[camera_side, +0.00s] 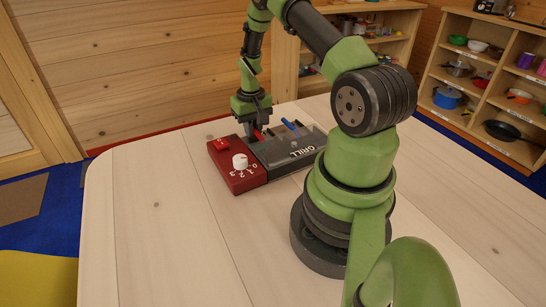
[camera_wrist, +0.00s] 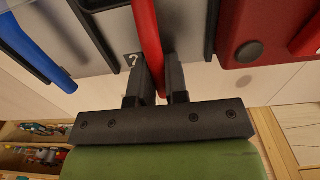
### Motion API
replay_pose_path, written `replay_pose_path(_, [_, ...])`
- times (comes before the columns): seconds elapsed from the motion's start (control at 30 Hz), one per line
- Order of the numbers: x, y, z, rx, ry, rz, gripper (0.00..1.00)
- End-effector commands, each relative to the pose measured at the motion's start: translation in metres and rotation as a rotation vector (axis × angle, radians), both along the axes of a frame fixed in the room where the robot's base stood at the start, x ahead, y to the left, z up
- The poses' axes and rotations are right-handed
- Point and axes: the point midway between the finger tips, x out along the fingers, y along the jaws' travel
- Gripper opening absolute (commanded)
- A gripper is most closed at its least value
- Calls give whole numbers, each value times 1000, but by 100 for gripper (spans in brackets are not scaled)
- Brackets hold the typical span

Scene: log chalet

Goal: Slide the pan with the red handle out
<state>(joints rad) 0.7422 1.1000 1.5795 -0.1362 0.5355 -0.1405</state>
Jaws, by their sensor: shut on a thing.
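A toy grill (camera_side: 290,152) lies on the table, with a grey body marked GRILL and a red control block (camera_side: 238,178) at its left end. The red handle (camera_side: 258,134) sticks up at the grey body's edge beside the red block; its pan is mostly hidden. In the wrist view the red handle (camera_wrist: 148,35) runs down between the two fingers of my gripper (camera_wrist: 157,80), which is shut on it. In the side view my gripper (camera_side: 252,118) is over the grill's far left part. A blue handle (camera_side: 291,128) stands to its right, and shows in the wrist view (camera_wrist: 35,50).
The red block carries a white knob (camera_side: 240,161) and a red switch (camera_side: 217,144). The pale table (camera_side: 190,250) is clear in front of the grill. Shelves with pots and bowls (camera_side: 490,85) stand behind at right.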

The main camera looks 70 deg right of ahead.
Motion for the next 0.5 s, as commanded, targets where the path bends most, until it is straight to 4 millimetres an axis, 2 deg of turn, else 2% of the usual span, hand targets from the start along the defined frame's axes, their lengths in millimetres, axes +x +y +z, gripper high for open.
replay_pose_path(0.5, [20,-18,0,-1,-1,0,0])
